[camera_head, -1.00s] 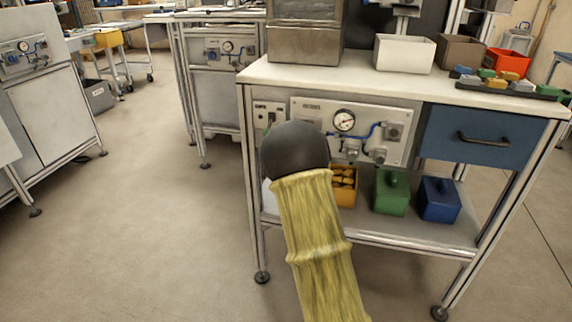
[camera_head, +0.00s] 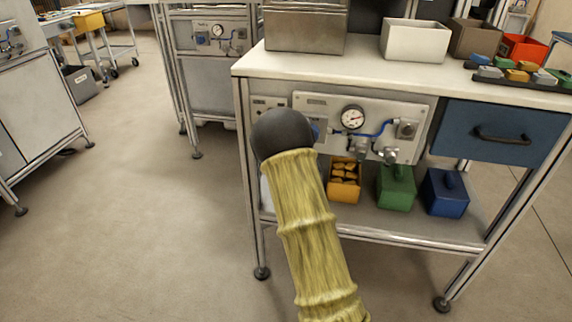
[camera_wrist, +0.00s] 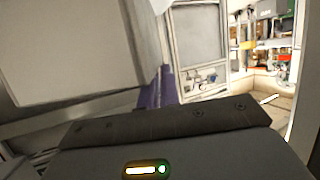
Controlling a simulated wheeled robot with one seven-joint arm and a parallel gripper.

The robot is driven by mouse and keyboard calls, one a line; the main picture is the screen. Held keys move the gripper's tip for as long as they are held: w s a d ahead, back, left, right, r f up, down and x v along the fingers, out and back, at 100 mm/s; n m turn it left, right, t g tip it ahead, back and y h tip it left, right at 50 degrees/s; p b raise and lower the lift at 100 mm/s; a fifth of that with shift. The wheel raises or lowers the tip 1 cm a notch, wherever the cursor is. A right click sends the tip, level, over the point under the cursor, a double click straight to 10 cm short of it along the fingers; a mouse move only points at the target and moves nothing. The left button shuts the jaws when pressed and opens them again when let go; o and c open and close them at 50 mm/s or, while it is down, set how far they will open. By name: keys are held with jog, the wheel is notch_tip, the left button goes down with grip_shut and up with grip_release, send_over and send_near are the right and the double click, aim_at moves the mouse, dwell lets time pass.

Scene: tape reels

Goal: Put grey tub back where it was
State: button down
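A grey-brown open tub (camera_head: 474,37) stands on the bench top at the back right, beside a white open tub (camera_head: 415,40). I cannot tell whether it is the tub of the task. A pale thing shows partly at the shelf's left, beside the arm. My gripper (camera_wrist: 157,88) shows in the wrist view as a dark body with a narrow purple part ahead of it. Its opening and anything in it cannot be made out.
The lower shelf (camera_head: 412,228) holds an orange bin (camera_head: 344,192) of yellow pieces, a green box (camera_head: 396,188) and a blue box (camera_head: 446,194). A metal box (camera_head: 305,32) and a red-orange tub (camera_head: 524,48) stand on the bench top. The floor at left is open.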

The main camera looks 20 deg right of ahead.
jog(key=shift+d, duration=0.1)
jog(key=f, duration=0.1)
jog(key=w+f+b, duration=0.1)
jog(key=f+b, duration=0.1)
jog(key=shift+w+f, duration=0.15)
jog(key=shift+w, duration=0.15)
jog(key=shift+s+d+f+b, duration=0.1)
jog(key=shift+s+d+b, duration=0.05)
jog(key=shift+s+b, duration=0.15)
jog(key=shift+f, duration=0.15)
jog(key=c, duration=1.6)
grip_release()
jog(key=shift+w, duration=0.1)
